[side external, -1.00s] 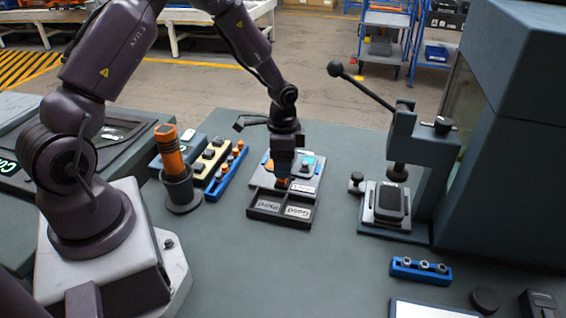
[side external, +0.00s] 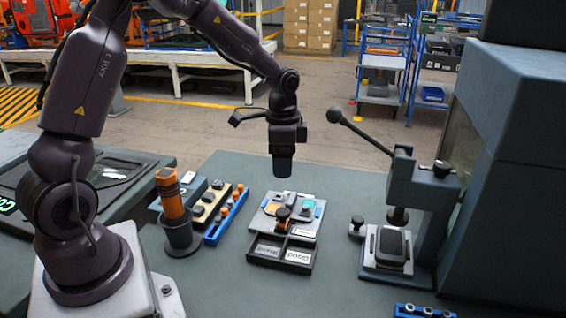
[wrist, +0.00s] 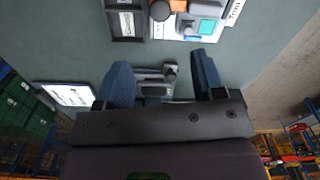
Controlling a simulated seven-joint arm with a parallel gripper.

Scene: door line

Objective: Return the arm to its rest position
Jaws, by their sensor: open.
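My gripper (side external: 283,166) hangs above the fixture plate in the side view, pointing down, with clear space under it. In the wrist view its two blue fingers (wrist: 160,82) stand well apart, with nothing between them that I can see held. Below stands the grey fixture plate (side external: 268,222) with a teal part (side external: 307,205) and an orange and black knob (side external: 283,217) on it. In front of it lies a black two-compartment tray (side external: 280,265) with white labels; it also shows at the top of the wrist view (wrist: 112,28).
A lever press (side external: 418,185) stands to the right, its lever (side external: 360,132) reaching toward my gripper's side. An orange handheld tool (side external: 171,192) stands in a dark holder at left, beside a blue rack (side external: 226,217). A blue socket holder (side external: 420,311) lies at front right.

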